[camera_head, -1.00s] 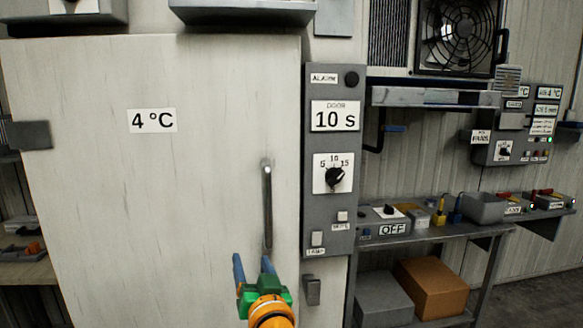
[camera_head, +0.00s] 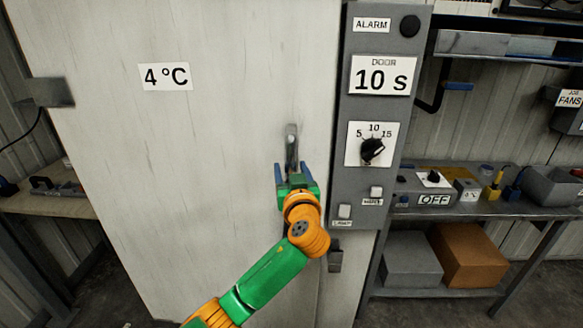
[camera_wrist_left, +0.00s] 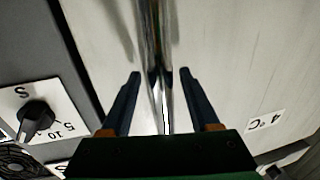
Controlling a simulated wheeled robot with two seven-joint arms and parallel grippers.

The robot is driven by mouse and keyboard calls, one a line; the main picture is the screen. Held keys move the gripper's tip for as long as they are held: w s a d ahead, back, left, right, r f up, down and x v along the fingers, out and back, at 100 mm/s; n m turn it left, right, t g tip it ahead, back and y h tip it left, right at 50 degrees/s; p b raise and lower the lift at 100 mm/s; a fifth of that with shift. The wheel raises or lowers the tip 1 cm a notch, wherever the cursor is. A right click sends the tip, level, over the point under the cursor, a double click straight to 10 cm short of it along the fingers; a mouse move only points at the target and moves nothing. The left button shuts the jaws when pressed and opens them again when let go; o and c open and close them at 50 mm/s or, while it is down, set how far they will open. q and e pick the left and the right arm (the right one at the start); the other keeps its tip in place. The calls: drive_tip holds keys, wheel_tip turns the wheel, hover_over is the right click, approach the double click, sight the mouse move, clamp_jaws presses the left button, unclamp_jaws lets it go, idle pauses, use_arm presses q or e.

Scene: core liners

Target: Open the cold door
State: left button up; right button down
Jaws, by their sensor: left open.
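The cold door (camera_head: 200,120) is a large pale panel with a "4 °C" label, and it looks shut. Its upright metal handle (camera_head: 291,145) is near the door's right edge. My left gripper (camera_head: 294,173) is open at the handle's lower part, with one blue finger on each side. In the left wrist view the handle (camera_wrist_left: 155,60) runs between the two open fingers (camera_wrist_left: 158,80), with gaps on both sides. The gripper hides the handle's lower end in the head view. My right gripper is not in view.
A grey control panel (camera_head: 354,205) with a "10 s" door sign, a dial and buttons stands right of the door. A shelf (camera_head: 480,216) with small devices is further right, above a grey box (camera_head: 411,262) and an orange-brown box (camera_head: 470,256). A hinge (camera_head: 50,92) is at the door's left.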

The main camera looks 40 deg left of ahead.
use_arm(q)
drive_tip(key=shift+s+r, duration=0.1)
drive_tip(key=shift+s, duration=0.05)
clamp_jaws()
idle(1.1)
